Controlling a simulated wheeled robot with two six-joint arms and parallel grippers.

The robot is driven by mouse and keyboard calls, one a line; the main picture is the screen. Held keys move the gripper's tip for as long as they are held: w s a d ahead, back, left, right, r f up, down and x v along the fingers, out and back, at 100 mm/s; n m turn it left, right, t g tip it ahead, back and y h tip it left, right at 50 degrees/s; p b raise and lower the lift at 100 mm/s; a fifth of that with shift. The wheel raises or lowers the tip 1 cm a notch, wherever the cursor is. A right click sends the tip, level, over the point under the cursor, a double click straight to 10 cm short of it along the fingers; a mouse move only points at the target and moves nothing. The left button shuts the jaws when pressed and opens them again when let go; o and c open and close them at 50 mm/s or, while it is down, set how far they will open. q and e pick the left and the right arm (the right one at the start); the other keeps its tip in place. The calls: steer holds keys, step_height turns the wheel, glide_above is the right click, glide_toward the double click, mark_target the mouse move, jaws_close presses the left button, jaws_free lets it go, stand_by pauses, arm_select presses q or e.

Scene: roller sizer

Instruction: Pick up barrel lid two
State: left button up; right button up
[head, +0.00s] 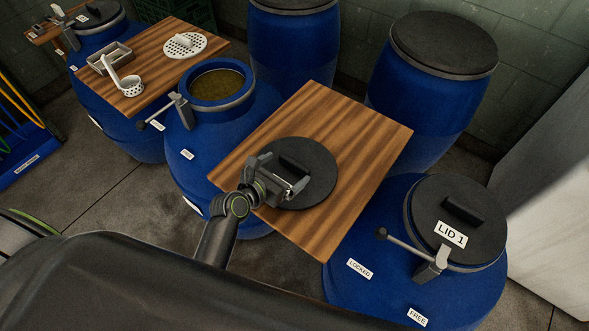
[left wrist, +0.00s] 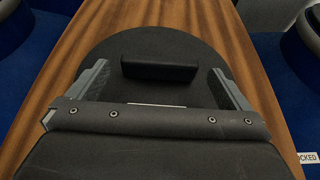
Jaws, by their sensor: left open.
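A round black lid (head: 318,185) with a raised bar handle (head: 294,167) lies flat on the wooden board (head: 370,125). It carries no readable label from here; a thin white strip shows on it in the left wrist view, mostly hidden by my gripper. My left gripper (head: 284,176) is open above the lid. In the left wrist view the lid (left wrist: 197,50) and its handle (left wrist: 158,70) show between and just ahead of the two open fingers (left wrist: 160,88). The fingers stand apart from the handle on both sides. My right gripper is in neither view.
An open blue barrel (head: 200,125) with a lever clamp stands left of the board. A closed barrel with the LID 1 lid (head: 475,222) stands right. A second board (head: 160,60) holds a strainer (head: 130,86) and a perforated disc (head: 186,46). Closed barrels stand behind.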

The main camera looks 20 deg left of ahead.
mark_target(292, 165)
arm_select(q)
steer(key=shift+f+x, duration=0.1)
steer(key=shift+x, duration=1.25)
steer(key=shift+f+x, duration=0.15)
steer(key=shift+x, duration=1.25)
steer(key=shift+s+r, duration=0.1)
steer(key=shift+s, duration=0.05)
steer(key=c, duration=0.9)
